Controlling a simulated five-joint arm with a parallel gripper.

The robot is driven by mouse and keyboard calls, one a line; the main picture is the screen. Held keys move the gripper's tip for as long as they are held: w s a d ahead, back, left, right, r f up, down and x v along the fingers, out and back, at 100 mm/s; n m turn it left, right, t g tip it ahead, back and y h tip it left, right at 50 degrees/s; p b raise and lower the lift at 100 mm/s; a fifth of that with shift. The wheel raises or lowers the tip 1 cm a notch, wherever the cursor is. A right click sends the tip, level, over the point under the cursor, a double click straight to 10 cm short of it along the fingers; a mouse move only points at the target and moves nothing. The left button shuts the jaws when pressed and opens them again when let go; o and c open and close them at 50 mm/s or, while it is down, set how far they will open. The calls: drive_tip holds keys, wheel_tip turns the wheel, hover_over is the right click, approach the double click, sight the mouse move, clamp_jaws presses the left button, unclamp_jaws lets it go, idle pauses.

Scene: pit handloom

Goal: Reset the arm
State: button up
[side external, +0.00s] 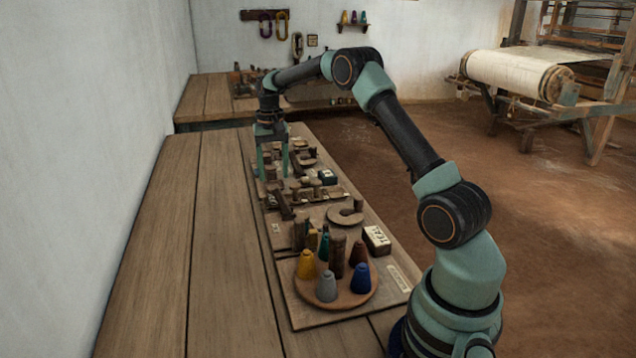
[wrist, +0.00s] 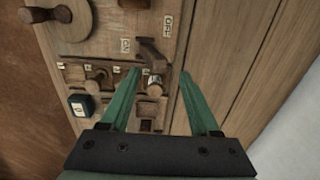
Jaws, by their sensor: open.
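My arm reaches out over the work board (side external: 315,318). My gripper (side external: 271,172) points down over the far part of the board in the side external view. In the wrist view my gripper (wrist: 158,75) has its two green fingers apart, with nothing held between them. A wooden lever (wrist: 150,54) with a pale band near its end lies between and beyond the fingertips, beside ON and OFF labels. I cannot tell whether the fingers touch it.
A round tray (side external: 352,299) of coloured cones stands on the near end of the board, by a white labelled box (side external: 377,240). A wooden knob (wrist: 98,82) and a dark block (wrist: 80,106) lie left of the fingers. The table's left side (side external: 185,250) is bare. A loom (side external: 540,75) stands behind.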

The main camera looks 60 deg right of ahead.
drive_tip(key=s+a+r+n+t, duration=0.35)
drive_tip(key=s+a+r, duration=0.25)
drive_tip(key=a+r, duration=0.6)
drive_tip(key=s+a+n+t, duration=0.2)
drive_tip(key=s+a+n, duration=0.3)
drive_tip(key=s+a, duration=0.5)
drive_tip(key=s, duration=0.4)
drive_tip(key=shift+s+a+f, duration=0.2)
drive_tip(key=shift+a+f, duration=0.05)
drive_tip(key=shift+f, duration=0.05)
